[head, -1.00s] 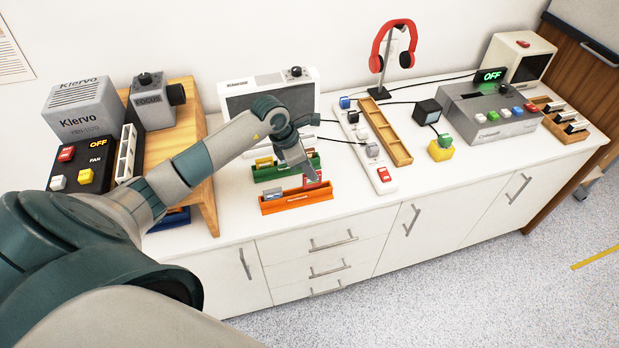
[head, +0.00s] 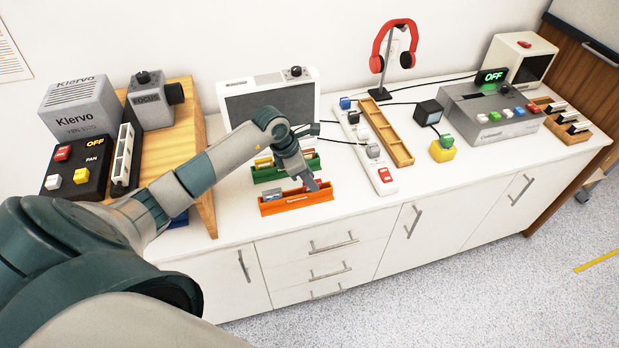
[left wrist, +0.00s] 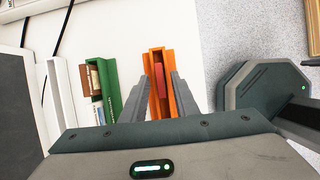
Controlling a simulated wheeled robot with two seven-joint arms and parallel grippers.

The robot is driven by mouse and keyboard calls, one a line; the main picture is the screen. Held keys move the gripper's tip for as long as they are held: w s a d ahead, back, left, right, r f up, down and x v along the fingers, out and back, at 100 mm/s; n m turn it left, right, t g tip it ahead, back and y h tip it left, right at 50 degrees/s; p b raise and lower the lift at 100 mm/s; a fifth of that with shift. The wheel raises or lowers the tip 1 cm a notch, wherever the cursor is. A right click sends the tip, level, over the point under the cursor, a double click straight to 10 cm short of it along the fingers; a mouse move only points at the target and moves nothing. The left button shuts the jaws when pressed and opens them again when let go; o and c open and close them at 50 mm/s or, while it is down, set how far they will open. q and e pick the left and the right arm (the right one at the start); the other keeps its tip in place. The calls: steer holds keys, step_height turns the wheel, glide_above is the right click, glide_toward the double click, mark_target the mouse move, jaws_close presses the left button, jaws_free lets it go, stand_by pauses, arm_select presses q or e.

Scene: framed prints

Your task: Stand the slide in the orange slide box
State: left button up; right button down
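The orange slide box (head: 290,204) stands near the counter's front edge, left of centre. It also shows in the left wrist view (left wrist: 187,103), upright in the picture. A red slide (left wrist: 160,80) stands in its slot, seen edge-on from above; in the head view my gripper mostly hides it. My left gripper (head: 314,184) points down over the right part of the orange box. In the left wrist view its two grey fingers (left wrist: 165,88) straddle the red slide, with orange showing between slide and right finger, so it looks open.
A green slide box (head: 272,174) holding several slides stands just behind the orange one. A power strip (head: 384,176) and a wooden tray (head: 392,140) lie to the right. A wooden stand (head: 205,190) is on the left. Bare counter lies in front of the box.

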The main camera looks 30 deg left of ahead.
arm_select(q)
steer(key=shift+r, duration=0.1)
steer(key=shift+r, duration=0.15)
steer(key=shift+a+r, duration=0.1)
steer(key=shift+r, duration=0.05)
steer(key=b+v, duration=0.3)
steer(key=v, duration=0.8)
steer(key=shift+s+r, duration=0.15)
steer(key=shift+r, duration=0.05)
